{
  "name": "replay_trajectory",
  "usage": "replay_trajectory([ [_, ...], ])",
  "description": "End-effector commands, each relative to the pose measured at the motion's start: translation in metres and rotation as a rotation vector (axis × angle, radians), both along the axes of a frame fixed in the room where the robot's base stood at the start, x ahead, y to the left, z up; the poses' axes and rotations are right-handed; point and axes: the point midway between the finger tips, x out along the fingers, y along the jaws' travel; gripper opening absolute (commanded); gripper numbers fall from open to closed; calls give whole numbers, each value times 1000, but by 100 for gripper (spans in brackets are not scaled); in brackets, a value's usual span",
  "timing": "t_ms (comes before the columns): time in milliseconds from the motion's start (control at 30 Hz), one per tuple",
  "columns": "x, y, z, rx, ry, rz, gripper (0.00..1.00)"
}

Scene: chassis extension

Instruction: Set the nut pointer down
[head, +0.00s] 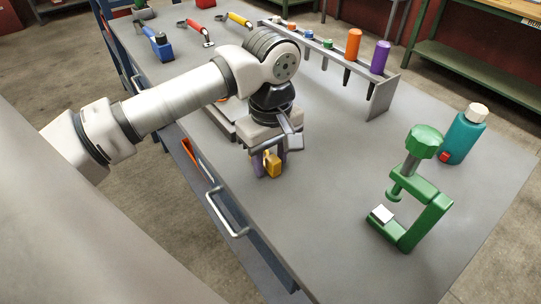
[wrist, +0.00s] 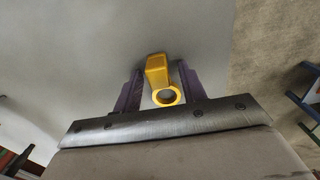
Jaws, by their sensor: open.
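The yellow nut pointer (wrist: 157,72) has a block-like body and a ring at one end. In the wrist view it sits between the two purple fingers of my gripper (wrist: 162,92), with a thin gap on each side. In the head view the nut pointer (head: 272,164) is at the worktable's near left edge, under my gripper (head: 265,165). My gripper is open, pointing down around it. The nut pointer appears to stand on the table; its underside is partly hidden by a finger.
A green clamp (head: 430,212) and a teal bottle (head: 463,135) stand to the right on the grey table (head: 330,200). A rack (head: 385,92) holding several tools, including orange and purple handles, is behind. The table's middle is clear. A drawer handle (head: 227,215) juts from the near side.

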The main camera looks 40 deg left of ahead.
Motion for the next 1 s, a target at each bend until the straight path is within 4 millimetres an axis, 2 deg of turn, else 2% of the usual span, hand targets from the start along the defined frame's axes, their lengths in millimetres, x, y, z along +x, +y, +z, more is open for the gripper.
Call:
replay_trajectory([
  [167, 0, 0, 17, 2, -1, 1, 41],
  [400, 1, 0, 70, 2, -2, 0, 41],
  [600, 0, 1, 106, 1, 0, 1, 41],
  [800, 0, 0, 122, 0, 1, 0, 41],
  [1000, 0, 0, 123, 0, 1, -1, 41],
])
